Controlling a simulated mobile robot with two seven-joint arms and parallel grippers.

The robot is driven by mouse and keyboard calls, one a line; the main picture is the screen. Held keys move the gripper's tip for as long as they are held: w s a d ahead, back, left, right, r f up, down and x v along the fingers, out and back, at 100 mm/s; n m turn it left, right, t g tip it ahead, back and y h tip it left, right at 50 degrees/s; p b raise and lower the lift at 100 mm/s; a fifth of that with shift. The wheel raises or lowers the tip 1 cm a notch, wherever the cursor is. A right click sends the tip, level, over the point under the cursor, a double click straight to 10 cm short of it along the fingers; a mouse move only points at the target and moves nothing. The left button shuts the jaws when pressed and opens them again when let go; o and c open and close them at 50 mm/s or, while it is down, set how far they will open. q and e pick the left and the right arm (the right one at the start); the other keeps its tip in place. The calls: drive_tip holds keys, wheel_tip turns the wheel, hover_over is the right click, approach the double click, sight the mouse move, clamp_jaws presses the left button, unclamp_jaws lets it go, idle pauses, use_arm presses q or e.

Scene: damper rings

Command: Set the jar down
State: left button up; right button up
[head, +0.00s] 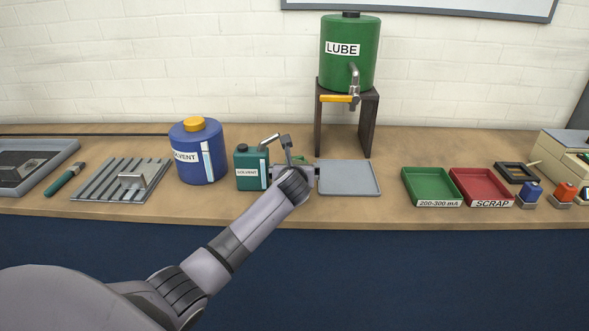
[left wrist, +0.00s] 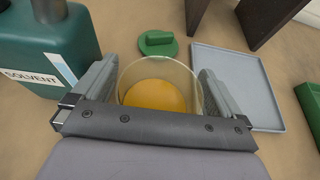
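A clear glass jar (left wrist: 160,70) with yellow-orange contents stands upright between the fingers of my left gripper (left wrist: 158,88) in the left wrist view. The two fingers are on either side of the jar and appear to grip its walls. In the head view my left gripper (head: 303,172) is low over the bench, between the green solvent can (head: 249,170) and the grey tray (head: 349,190). The arm hides the jar there. I cannot tell whether the jar's bottom touches the bench. My right gripper is not in view.
A green lid-like piece (left wrist: 157,43) lies just behind the jar. The green LUBE tank (head: 350,65) sits on a dark stand (head: 368,125) behind the tray. A blue solvent jug (head: 197,155) stands left. Green (head: 430,172) and red (head: 480,173) trays lie right.

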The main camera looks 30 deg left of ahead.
use_arm(q)
drive_tip(key=v, duration=0.7)
drive_tip(key=shift+p, duration=0.4)
drive_tip(key=shift+r, duration=0.1)
idle(0.4)
drive_tip(key=shift+s+d+p, duration=0.1)
drive_tip(key=shift+s+p, duration=0.1)
drive_tip(key=shift+p, duration=0.3)
clamp_jaws()
idle(1.4)
